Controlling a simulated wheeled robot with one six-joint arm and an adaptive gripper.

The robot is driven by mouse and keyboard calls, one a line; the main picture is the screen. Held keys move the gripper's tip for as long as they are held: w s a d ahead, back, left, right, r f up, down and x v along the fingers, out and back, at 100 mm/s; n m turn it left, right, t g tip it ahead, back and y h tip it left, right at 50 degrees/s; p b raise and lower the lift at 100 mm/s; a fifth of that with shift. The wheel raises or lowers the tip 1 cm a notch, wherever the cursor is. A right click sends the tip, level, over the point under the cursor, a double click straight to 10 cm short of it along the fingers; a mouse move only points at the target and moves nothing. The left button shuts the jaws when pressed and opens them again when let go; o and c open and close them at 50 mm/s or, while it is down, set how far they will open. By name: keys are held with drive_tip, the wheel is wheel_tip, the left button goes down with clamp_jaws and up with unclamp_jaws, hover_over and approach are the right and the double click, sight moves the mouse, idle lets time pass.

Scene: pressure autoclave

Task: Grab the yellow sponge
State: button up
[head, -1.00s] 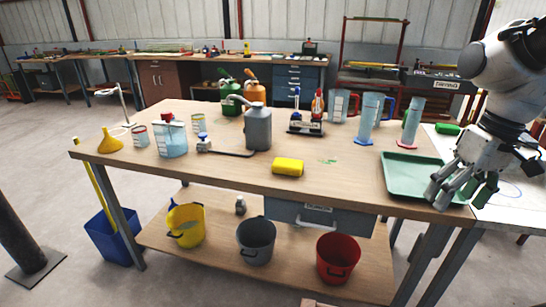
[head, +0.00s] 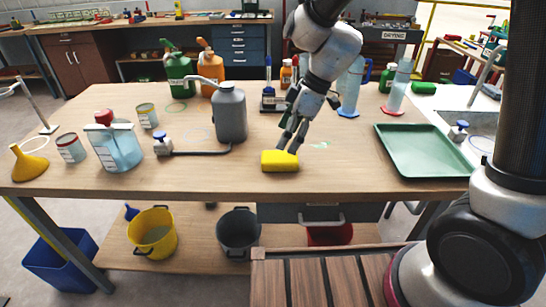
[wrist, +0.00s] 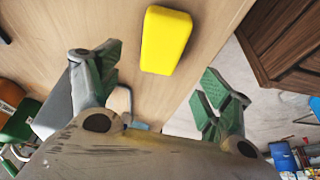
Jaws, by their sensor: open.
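The yellow sponge (head: 279,161) lies flat on the wooden workbench (head: 230,182), near its front edge. In the wrist view the sponge (wrist: 166,40) shows whole at the top, beyond and between the fingers. My gripper (head: 291,141) is just above and behind the sponge in the head view, with its fingertips close to the sponge's top. In the wrist view the green-padded fingers (wrist: 165,85) are spread apart and nothing is between the pads. I cannot tell whether a fingertip touches the sponge.
A grey canister (head: 230,112) with a long spout stands left of the sponge. A green tray (head: 425,150) lies to the right. A slatted wooden surface (head: 325,278) is in front of the bench. The bench top around the sponge is mostly clear.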

sight(277, 156)
drive_tip(key=shift+a+f+n, duration=0.1)
drive_tip(key=shift+f+n, duration=0.1)
drive_tip(key=shift+n, duration=0.2)
drive_tip(key=x, duration=0.7)
drive_tip(key=shift+f, duration=0.25)
drive_tip(key=c, duration=0.9)
